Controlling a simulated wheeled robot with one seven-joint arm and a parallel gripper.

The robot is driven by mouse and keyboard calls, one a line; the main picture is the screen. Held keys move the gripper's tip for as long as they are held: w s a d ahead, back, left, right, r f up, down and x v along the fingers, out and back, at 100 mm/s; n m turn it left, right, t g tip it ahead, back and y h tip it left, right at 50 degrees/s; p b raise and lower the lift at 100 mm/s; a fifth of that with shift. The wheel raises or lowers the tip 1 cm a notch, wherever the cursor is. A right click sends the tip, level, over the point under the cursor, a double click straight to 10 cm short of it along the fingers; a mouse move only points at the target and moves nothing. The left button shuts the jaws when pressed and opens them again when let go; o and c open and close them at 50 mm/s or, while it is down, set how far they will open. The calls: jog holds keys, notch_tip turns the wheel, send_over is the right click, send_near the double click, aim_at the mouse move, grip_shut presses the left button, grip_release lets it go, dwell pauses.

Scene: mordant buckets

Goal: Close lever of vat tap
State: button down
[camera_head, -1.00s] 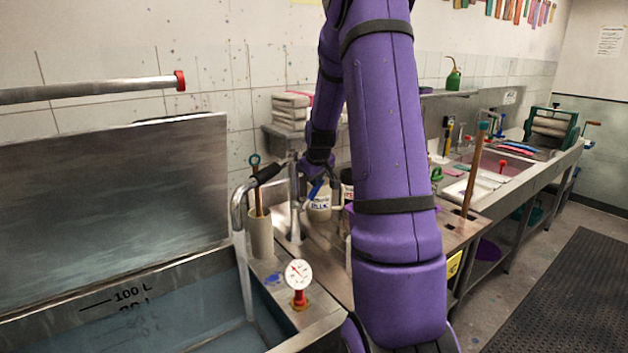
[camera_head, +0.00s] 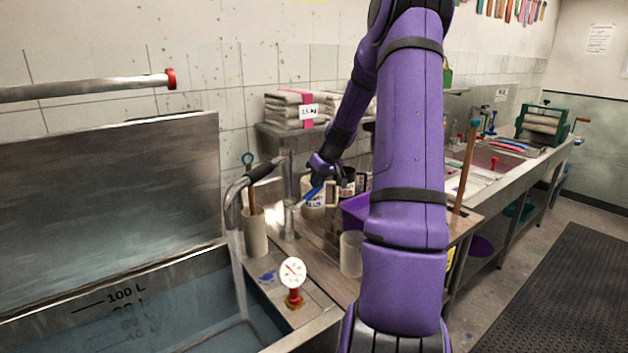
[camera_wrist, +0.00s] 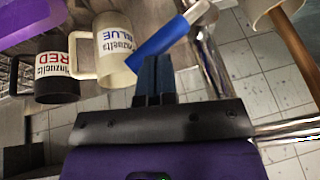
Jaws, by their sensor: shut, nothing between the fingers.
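The vat tap (camera_head: 288,205) is a metal post with a curved spout (camera_head: 233,198) and a black grip, reaching over the vat (camera_head: 185,268). A pale stream (camera_head: 240,290) runs down from the spout. The tap's blue lever (camera_head: 314,192) sticks out to the right of the post, angled upward. It also shows in the wrist view (camera_wrist: 157,48), slanting beside the metal pipe. My gripper (camera_head: 318,180) is shut and empty, close at the lever's outer end. In the wrist view its fingertips (camera_wrist: 153,62) are just below the lever; I cannot tell if they touch.
A white BLUE mug (camera_wrist: 115,50) and a black RED mug (camera_wrist: 55,70) stand close to the lever. A purple bin (camera_head: 355,212) and clear beaker (camera_head: 351,254) are on the bench. A gauge (camera_head: 292,272) and a holder cup (camera_head: 254,232) stand near the spout.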

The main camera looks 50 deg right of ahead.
jog(key=f+y, duration=0.1)
jog(key=d+f+y, duration=0.1)
jog(key=d+f+t+y, duration=0.1)
jog(key=shift+s+d+m+y, duration=0.15)
jog(key=shift+s+m+y, duration=0.1)
jog(key=shift+m+y, duration=0.15)
jog(key=shift+s+d+f, duration=0.1)
jog(key=shift+d+f, duration=0.1)
jog(key=shift+f, duration=0.4)
